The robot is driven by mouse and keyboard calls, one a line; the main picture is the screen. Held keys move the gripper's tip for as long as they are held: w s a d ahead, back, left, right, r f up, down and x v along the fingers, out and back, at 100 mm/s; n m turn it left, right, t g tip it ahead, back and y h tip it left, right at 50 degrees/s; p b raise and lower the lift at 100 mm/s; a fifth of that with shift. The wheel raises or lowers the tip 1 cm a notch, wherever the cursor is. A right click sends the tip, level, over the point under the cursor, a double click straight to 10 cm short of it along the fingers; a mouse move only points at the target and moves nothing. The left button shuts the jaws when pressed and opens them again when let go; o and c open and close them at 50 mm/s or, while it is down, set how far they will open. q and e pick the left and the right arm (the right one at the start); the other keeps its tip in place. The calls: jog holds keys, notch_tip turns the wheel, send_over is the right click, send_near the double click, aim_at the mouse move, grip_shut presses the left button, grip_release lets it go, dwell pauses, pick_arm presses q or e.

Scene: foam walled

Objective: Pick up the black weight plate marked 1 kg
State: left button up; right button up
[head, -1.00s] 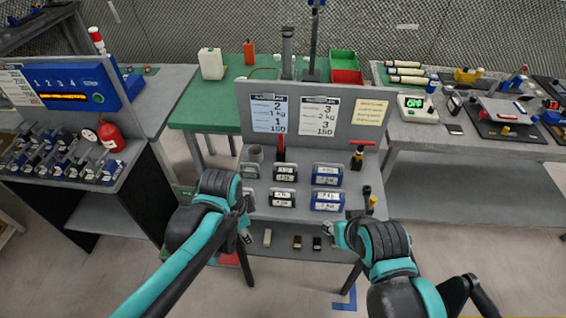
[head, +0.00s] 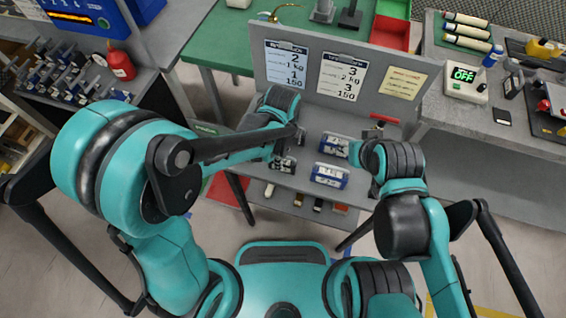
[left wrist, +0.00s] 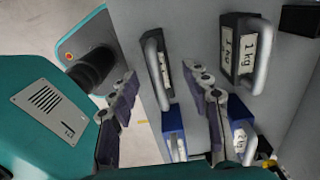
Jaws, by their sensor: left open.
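In the left wrist view, a black weight plate with a grey handle and a white "1 kg" label (left wrist: 240,52) stands on the shelf at the upper right. A second black plate (left wrist: 153,68), its label seen edge-on, lies beyond and between the fingers of my open left gripper (left wrist: 165,84). I see no contact between the fingers and either plate. In the head view, one black plate (head: 284,164) shows below my left wrist, and the arm hides the other. My right gripper is by the blue plates' right side, its fingers mostly hidden behind its wrist.
Two blue weight plates (head: 334,146) (head: 329,176) stand to the right of the black ones. A grey back panel with posted sheets (head: 286,75) rises behind the shelf. Small blocks (head: 298,198) lie on the lower tier. A red fire extinguisher-like bottle (head: 120,62) stands on the left bench.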

pick_arm(q)
notch_tip(320, 180, down, 4)
jog(key=shift+r+b, duration=0.2)
jog(key=shift+b, duration=0.4)
jog(key=shift+r, duration=0.1)
grip_shut()
jog(key=shift+r, duration=0.1)
